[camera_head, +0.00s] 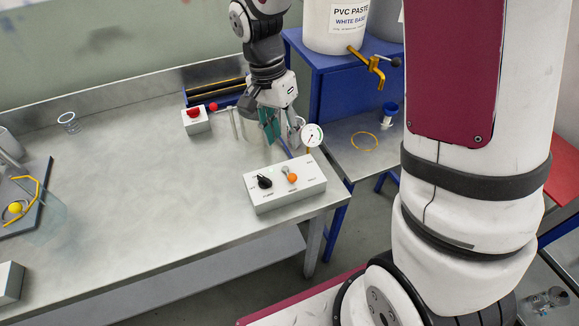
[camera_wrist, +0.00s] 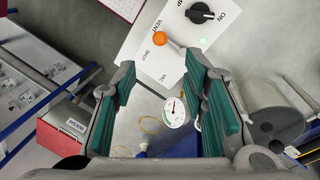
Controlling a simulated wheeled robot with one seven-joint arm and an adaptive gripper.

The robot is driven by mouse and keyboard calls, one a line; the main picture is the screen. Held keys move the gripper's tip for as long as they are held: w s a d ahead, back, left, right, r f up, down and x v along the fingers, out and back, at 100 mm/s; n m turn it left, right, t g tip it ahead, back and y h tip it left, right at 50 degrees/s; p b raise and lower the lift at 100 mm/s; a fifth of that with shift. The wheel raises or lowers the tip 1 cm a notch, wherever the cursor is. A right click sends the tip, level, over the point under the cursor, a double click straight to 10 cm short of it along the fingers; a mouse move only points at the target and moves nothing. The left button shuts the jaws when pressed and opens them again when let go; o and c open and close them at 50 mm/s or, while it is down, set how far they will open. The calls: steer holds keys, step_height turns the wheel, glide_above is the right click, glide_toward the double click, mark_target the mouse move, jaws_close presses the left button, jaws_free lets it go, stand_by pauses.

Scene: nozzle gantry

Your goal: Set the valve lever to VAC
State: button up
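The white valve box (camera_head: 264,199) sits at the table's front right corner. Its lever has an orange knob (camera_head: 292,178) and a grey pivot. In the wrist view the box (camera_wrist: 135,45) carries VENT, SHUT and VAC labels, and the orange knob (camera_wrist: 160,38) lies beside VENT. A black rotary knob (camera_head: 264,182) marked ON is on the same box. My gripper (camera_head: 283,126) is behind the box, above the table, apart from the lever. In the wrist view my gripper (camera_wrist: 162,78) has its teal-padded fingers spread wide with nothing between them.
A round dial gauge (camera_head: 313,135) stands at the box's back corner, close to my gripper. A blue stand (camera_head: 333,85) with a paste tank is behind. The table's middle is clear.

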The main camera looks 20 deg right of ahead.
mark_target(292, 174)
steer(key=f, duration=0.4)
steer(key=s+d+f, duration=0.1)
steer(key=f, duration=0.3)
steer(key=s+f+p, duration=0.1)
steer(key=f, duration=0.3)
steer(key=shift+d, duration=0.15)
steer(key=shift+r, duration=0.1)
steer(key=shift+c, duration=0.2)
jaws_close()
